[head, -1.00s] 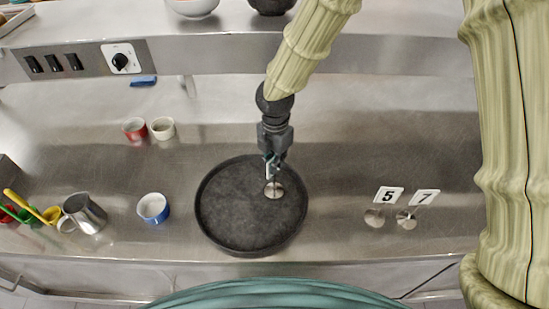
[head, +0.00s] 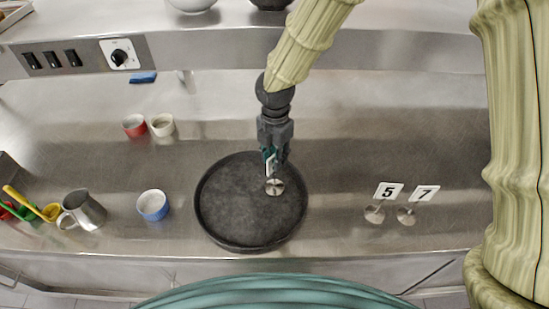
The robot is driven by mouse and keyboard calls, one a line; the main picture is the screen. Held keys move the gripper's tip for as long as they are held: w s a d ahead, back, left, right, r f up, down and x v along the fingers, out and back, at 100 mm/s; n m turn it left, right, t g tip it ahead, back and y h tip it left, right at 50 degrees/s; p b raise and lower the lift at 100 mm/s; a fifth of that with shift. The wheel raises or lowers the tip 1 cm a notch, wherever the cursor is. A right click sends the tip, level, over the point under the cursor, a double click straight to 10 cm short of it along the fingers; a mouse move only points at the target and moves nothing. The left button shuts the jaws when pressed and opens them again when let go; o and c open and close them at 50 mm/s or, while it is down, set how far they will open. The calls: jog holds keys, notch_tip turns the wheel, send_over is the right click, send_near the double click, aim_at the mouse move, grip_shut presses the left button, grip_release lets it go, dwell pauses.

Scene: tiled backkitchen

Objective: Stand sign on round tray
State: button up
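A round black tray (head: 235,215) lies on the steel counter in the middle of the head view. A table sign with a round metal base (head: 275,187) is at my gripper (head: 271,163), over the upper right part of the tray. Its white card shows only as a sliver at the fingers, which seem to hold it. I cannot tell whether the base touches the tray. Two more signs stand on the counter to the right of the tray: one marked 5 (head: 388,191) and one marked 7 (head: 424,193).
Left of the tray are a blue ramekin (head: 153,205), a steel jug (head: 84,211) and coloured measuring spoons (head: 40,209). A red ramekin (head: 135,125) and a cream ramekin (head: 162,124) stand further back.

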notch_tip(320, 180, up, 11)
jog(key=b, duration=0.2)
jog(key=shift+b, duration=0.3)
